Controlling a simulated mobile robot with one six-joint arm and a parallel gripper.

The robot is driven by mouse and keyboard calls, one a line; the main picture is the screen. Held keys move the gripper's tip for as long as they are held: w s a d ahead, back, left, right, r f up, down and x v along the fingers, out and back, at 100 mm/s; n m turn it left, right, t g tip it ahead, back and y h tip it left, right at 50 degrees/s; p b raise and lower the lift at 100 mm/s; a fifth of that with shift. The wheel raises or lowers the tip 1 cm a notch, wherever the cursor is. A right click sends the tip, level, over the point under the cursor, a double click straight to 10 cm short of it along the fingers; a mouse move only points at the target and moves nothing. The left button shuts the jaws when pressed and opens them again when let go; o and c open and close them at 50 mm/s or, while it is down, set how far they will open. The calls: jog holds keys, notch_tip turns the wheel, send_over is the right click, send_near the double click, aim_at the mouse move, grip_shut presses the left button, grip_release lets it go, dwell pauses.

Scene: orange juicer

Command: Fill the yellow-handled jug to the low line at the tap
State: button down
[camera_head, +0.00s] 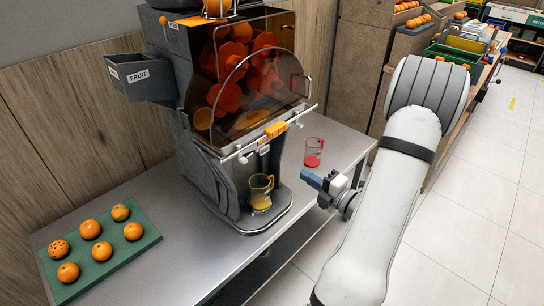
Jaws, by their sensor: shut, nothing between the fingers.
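The yellow-handled jug (261,193) stands upright on the drip base of the orange juicer (232,110), under its front outlet. Some yellow shows at the bottom of the jug; I cannot tell whether it is juice or the jug's own base, and no line can be made out. The tap has an orange handle (276,130) above the jug. My gripper (306,175) is shut and empty, to the right of the jug and apart from it, near the counter's front edge.
A red-based jug (313,152) stands on the metal counter (190,250) right of the juicer. A green tray (78,267) with several oranges lies at the left. A fruit chute (137,77) juts out left of the juicer. Counter between tray and juicer is clear.

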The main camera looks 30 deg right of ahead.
jog(key=p, duration=0.5)
send_near(265, 151)
jog(key=x, duration=0.5)
jog(key=shift+w, duration=0.15)
jog(key=shift+w+a, duration=0.25)
jog(key=shift+w, duration=0.45)
jog(key=shift+f, duration=0.1)
